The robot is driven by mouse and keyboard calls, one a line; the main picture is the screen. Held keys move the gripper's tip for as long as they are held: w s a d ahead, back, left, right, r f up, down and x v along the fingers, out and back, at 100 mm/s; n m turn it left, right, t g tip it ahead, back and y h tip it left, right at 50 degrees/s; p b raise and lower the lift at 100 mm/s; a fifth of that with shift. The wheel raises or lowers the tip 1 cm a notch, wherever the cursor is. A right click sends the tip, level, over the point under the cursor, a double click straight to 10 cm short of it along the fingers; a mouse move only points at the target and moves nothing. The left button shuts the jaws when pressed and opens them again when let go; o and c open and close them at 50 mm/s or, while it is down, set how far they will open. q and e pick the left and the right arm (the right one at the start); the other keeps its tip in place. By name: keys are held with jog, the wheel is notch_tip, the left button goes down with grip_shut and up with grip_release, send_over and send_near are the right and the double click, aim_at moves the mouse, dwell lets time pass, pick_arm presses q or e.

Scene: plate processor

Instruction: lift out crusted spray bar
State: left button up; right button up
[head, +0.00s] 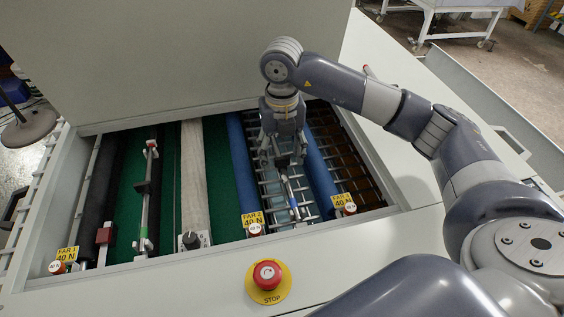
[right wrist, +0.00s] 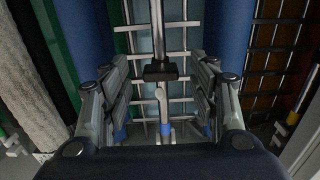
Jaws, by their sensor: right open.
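A slim metal spray bar (head: 288,188) lies lengthwise over a metal grid in the right bay of the open processor. My right gripper (head: 283,158) points down over it, open. In the right wrist view the bar (right wrist: 158,32) runs between the two spread fingers (right wrist: 162,78), with a black block (right wrist: 161,71) on it between them. The fingers appear apart from the block. A similar bar (head: 146,205) with red and black fittings lies in the left bay. I cannot make out crust on either bar. My left gripper is out of view.
Blue rollers (head: 240,165) (head: 319,172) flank the grid (head: 270,185). A pale roller (head: 194,180) and black roller (head: 99,195) lie further left. A red stop button (head: 267,273) sits on the front panel (head: 200,290). A tall cover (head: 180,60) stands behind the opening.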

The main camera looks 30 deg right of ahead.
aim_at(282, 164)
notch_tip(282, 164, down, 2)
jog(key=shift+f, duration=0.3)
jog(key=shift+c, duration=1.3)
jog(key=c, duration=1)
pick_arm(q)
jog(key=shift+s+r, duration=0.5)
pick_arm(e)
jog(key=shift+r, duration=0.1)
